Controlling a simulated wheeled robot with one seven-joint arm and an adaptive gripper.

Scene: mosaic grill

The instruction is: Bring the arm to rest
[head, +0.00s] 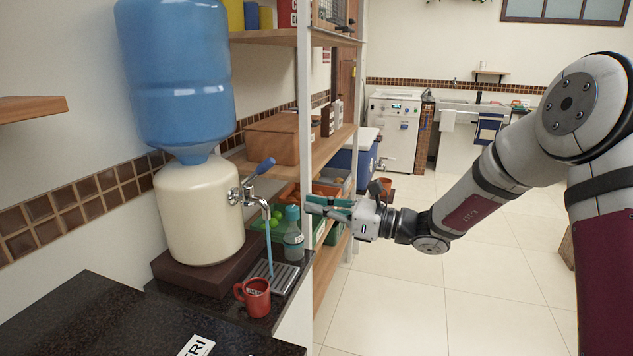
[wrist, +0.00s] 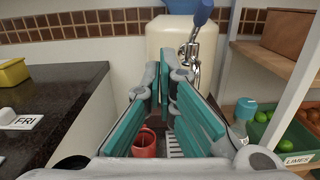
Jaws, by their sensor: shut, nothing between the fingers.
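My gripper (head: 316,207) is at the end of my arm, which reaches in from the right in the head view. It is shut and empty, in front of the shelf post and to the right of the water dispenser (head: 200,215). In the wrist view its teal-padded fingers (wrist: 165,85) come together in front of the dispenser's metal tap (wrist: 190,55). A red mug (head: 254,298) stands below the tap, and blue water runs down from the tap beside it. The mug shows partly behind the fingers in the wrist view (wrist: 145,143).
A teal-capped bottle (head: 293,235) stands beside the drip tray (head: 284,279), close to my gripper. The shelf unit (head: 305,100) holds boxes and a bin of limes (wrist: 305,130). A dark counter (head: 110,320) is at the left.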

